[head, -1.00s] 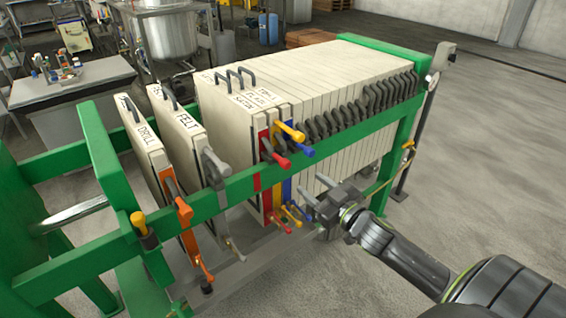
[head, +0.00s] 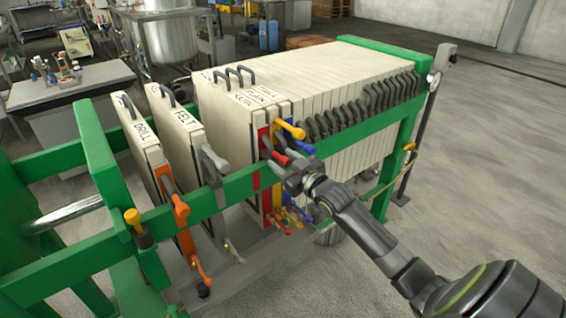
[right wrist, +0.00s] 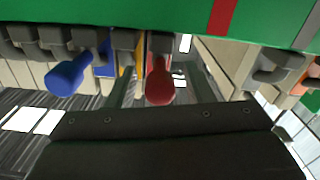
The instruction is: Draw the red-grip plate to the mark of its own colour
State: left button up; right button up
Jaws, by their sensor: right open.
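The red grip (head: 278,158) sticks out over the green rail on the front plates of the packed stack. In the right wrist view the red grip (right wrist: 160,82) points toward me. My right gripper (head: 276,166) is open, with its fingers (right wrist: 161,85) on either side of the red grip; I cannot tell whether they touch it. A red mark (head: 256,181) is on the rail's outer face, left of the grip; it also shows in the right wrist view (right wrist: 222,15). My left gripper is not in view.
A yellow grip (head: 292,129) and a blue grip (head: 302,148) stand close beside the red one. Dark grips line the rest of the stack. The FELT plate (head: 180,130) and DRILL plate (head: 140,140) stand apart at left, with a gap before the stack.

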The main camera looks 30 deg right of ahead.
jog(key=shift+w, duration=0.25)
grip_shut()
jog(key=shift+a, duration=0.15)
jog(key=a, duration=0.2)
jog(key=a+p, duration=0.2)
jog(key=a, duration=0.1)
jog(key=shift+s+a+f, duration=0.1)
jog(key=shift+s+a, duration=0.15)
jog(key=shift+a, duration=0.1)
dwell(0.3)
